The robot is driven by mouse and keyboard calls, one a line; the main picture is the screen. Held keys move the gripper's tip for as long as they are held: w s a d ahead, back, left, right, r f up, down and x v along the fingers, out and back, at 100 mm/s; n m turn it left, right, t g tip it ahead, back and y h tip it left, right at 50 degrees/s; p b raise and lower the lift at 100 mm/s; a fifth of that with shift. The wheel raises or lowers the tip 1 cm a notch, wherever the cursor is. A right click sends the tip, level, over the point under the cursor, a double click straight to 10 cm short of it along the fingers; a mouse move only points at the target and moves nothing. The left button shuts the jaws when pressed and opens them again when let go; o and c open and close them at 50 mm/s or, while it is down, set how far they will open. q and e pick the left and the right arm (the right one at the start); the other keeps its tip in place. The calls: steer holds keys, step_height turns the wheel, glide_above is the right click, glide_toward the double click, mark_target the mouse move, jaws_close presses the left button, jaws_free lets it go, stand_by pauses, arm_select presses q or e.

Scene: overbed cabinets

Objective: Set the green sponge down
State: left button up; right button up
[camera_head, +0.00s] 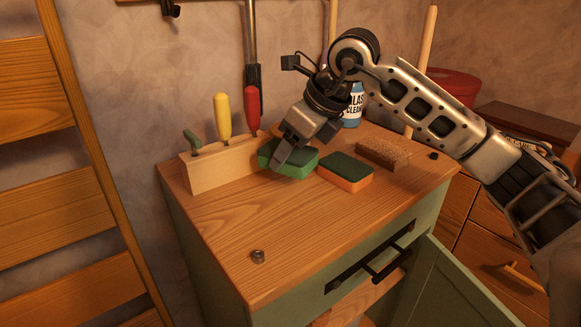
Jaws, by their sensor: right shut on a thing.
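The green sponge (300,165), with a darker top, is at the cabinet top (310,225), near the wooden tool rack. My right gripper (284,163) reaches down from the upper right and is shut on the sponge, its fingers covering part of it. The sponge is very low over the wood; I cannot tell whether its underside touches. My left gripper is not in view.
An orange sponge (346,173) with a green top lies just right of it, then a brush (384,153). A wooden rack (220,165) holds yellow- and red-handled tools. The front left of the top is clear except a small metal piece (258,256).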

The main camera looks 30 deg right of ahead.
mark_target(290, 184)
steer(key=shift+w+f, duration=0.35)
steer(key=shift+f, duration=0.05)
steer(key=shift+w+d+f, duration=0.1)
steer(key=shift+w+f, duration=0.05)
steer(key=shift+f, duration=0.75)
steer(key=shift+w+d+f, duration=0.1)
steer(key=shift+f, duration=0.8)
steer(key=shift+f, duration=0.1)
steer(key=shift+f+b, duration=0.1)
steer(key=shift+b, duration=0.25)
steer(key=o, duration=1)
steer(key=shift+r, duration=0.2)
